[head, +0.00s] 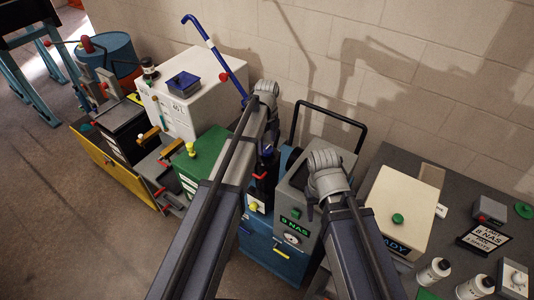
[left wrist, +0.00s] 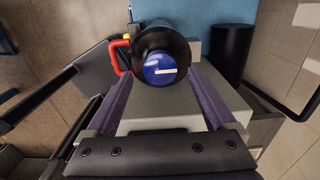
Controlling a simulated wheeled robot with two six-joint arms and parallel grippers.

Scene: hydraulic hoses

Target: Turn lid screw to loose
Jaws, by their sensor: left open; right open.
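In the left wrist view a round black lid or housing top carries a blue disc (left wrist: 165,69) with a white line across it, probably the lid screw. A red handle (left wrist: 118,58) sticks out at its left. My left gripper (left wrist: 163,85) is open, its two purple-grey fingers apart on either side below the disc. I cannot tell if they touch it. In the head view the black unit (head: 264,182) stands mostly behind my left arm, and my left gripper's fingers are hidden there. My right arm's grey joint (head: 327,172) shows, but its fingers do not.
A grey box with a green "8 NAS" label (head: 292,226) stands right of the black unit. A green box (head: 203,160) and a white cabinet (head: 197,115) stand left. A cream box (head: 404,207) and several bottles are on the right table. A black loop handle (head: 330,113) rises behind.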

